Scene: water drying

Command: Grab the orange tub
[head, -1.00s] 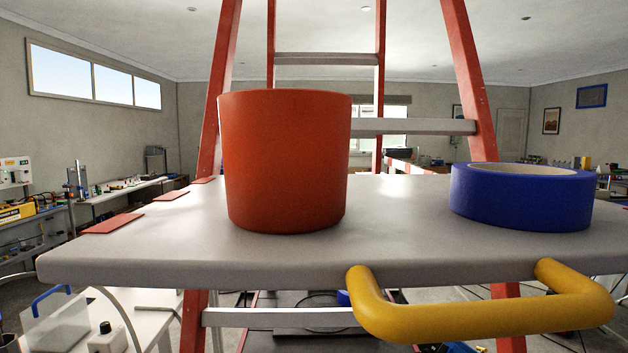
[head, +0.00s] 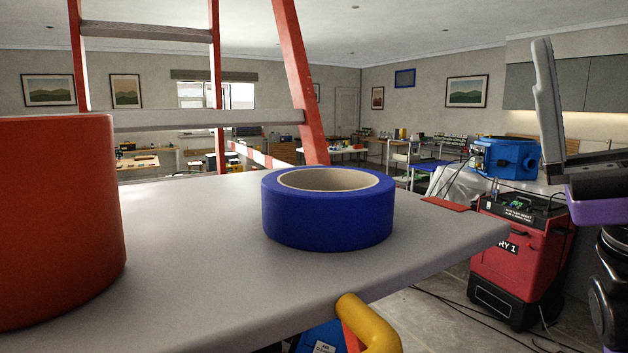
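The orange tub (head: 55,220) stands upright on the grey platform (head: 190,250) of a red ladder. It is at the left edge of the head view, and its left side is cut off. A grey and black part of my arm's end, which looks like my gripper (head: 552,110), shows at the far right, with purple and black parts below it. It is well apart from the tub, with the blue tape roll between them in the picture. I cannot make out both fingers clearly.
A blue tape roll (head: 328,215) lies flat on the platform to the right of the tub. A yellow handle (head: 368,325) sticks out from the platform's front edge. A red machine (head: 515,260) stands on the floor at right, near a blue machine (head: 507,157).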

